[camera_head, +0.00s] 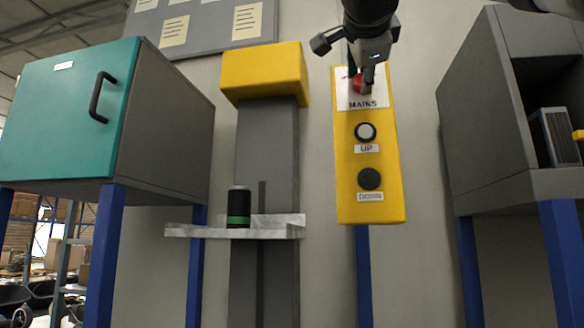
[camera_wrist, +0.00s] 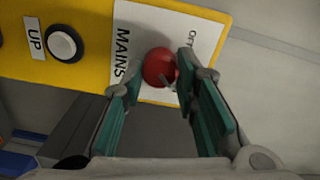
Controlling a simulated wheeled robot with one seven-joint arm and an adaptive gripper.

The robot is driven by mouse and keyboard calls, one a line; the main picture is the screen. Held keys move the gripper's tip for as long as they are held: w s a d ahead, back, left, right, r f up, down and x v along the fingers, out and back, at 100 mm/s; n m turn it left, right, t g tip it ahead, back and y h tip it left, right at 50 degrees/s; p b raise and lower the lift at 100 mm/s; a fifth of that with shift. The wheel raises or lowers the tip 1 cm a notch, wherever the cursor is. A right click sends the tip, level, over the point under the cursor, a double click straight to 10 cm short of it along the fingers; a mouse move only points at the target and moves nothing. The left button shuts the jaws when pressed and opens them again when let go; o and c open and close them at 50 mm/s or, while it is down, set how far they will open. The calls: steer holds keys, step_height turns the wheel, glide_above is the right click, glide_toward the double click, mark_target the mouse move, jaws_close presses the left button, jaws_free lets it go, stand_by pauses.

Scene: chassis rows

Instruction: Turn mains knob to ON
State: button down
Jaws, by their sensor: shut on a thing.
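The red mains knob (camera_wrist: 159,67) sits on a white plate (camera_wrist: 190,35) marked MAINS at the top of a yellow control panel (camera_head: 370,205). In the head view the knob (camera_head: 358,84) is partly hidden by my gripper (camera_head: 364,82). In the wrist view my gripper (camera_wrist: 158,82) has one finger on each side of the knob, and it is shut on it. A label beginning "OFF" or similar shows partly beside the knob; the knob's pointer direction cannot be told clearly.
Below the knob are a white UP button (camera_head: 365,132) and a dark DOWN button (camera_head: 370,179). At left, a metal shelf (camera_head: 195,231) bears a dark cylinder with a green band (camera_head: 239,207). A teal-doored cabinet (camera_head: 65,115) stands far left; an open grey cabinet (camera_head: 480,90) stands right.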

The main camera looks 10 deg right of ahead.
steer(key=c, duration=1.2)
jaws_free()
steer(key=shift+c, duration=0.2)
steer(key=v, duration=1.2)
